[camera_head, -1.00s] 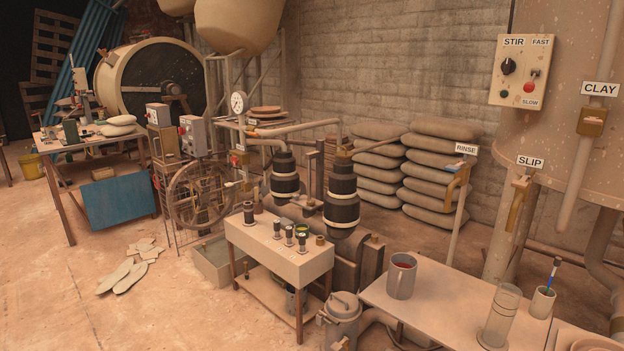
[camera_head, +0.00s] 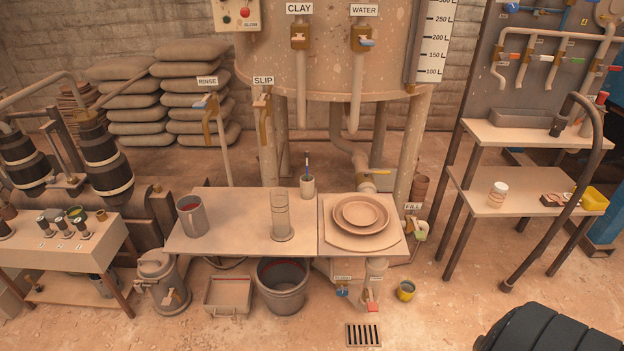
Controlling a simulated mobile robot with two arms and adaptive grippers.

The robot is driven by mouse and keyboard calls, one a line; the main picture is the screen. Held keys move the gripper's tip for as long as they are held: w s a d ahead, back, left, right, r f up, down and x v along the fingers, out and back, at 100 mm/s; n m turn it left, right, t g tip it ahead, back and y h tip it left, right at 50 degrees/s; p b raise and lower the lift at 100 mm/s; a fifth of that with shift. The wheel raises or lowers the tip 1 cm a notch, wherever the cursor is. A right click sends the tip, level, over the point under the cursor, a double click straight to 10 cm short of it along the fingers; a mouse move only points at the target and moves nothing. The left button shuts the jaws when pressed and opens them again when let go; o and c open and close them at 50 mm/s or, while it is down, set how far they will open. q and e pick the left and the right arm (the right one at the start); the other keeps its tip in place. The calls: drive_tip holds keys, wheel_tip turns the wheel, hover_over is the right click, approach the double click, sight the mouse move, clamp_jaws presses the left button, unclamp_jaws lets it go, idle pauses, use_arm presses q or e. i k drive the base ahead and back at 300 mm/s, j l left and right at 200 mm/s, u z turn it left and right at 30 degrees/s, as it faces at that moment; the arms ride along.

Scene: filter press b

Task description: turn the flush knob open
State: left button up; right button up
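No knob with a readable flush label shows. Below the table's right part hang two small valves: one with a blue handle (camera_head: 342,291) and one with a red handle (camera_head: 371,306). The small labels above them are too small to read surely. Other labelled valves are CLAY (camera_head: 300,37), WATER (camera_head: 364,39), RINSE (camera_head: 210,104), SLIP (camera_head: 263,103) and FILL (camera_head: 420,230). Neither of my grippers is in view.
A table (camera_head: 230,240) carries a mug (camera_head: 192,215), a glass cylinder (camera_head: 281,216) and stacked plates (camera_head: 362,213). A bucket (camera_head: 283,288) and a lidded can (camera_head: 161,283) stand below. A shelf rack (camera_head: 515,133) stands right. A black ribbed shape fills the bottom right corner.

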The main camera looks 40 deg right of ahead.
sight(342, 291)
drive_tip(key=l+z, duration=0.1)
drive_tip(key=z, duration=1.1)
